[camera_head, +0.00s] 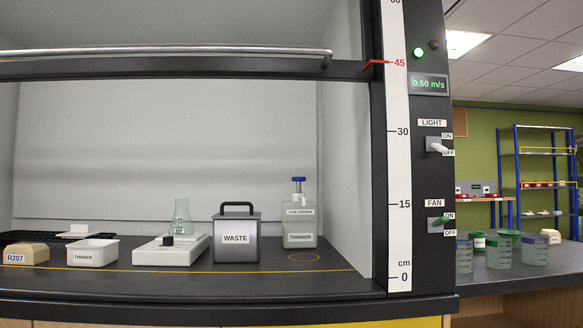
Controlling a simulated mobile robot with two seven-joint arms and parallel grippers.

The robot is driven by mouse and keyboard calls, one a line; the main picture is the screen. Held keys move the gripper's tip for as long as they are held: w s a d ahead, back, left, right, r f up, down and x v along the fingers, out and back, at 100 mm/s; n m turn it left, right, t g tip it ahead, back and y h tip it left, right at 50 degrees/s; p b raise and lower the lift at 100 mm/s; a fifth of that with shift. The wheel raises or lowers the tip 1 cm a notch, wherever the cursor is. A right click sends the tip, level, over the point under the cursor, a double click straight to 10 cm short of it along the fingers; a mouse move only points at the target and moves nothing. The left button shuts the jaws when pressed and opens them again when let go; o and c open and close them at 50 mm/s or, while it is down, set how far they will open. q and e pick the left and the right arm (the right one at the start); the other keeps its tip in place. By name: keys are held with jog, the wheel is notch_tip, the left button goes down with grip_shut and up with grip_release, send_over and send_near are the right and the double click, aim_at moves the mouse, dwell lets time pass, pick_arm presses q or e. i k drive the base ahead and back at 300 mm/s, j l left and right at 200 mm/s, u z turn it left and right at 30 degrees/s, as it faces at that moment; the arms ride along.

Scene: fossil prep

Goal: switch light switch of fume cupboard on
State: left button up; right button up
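The fume cupboard (378,180) fills the left and middle of the head view. Its light switch (438,147) is on the dark right-hand post, under the LIGHT label (432,123). The switch has a white lever that tilts down toward the OFF mark (449,153); the ON mark (447,136) is above it. Neither of my grippers is in view.
Below is the fan switch (438,222), its green lever toward ON. Above are a 0.50 m/s display (429,84) and a lit green lamp (418,53). The raised sash has a rail (170,50). Beakers (499,252) stand on the bench to the right.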

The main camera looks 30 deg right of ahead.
aim_at(438, 147)
jog(key=z, duration=1.9)
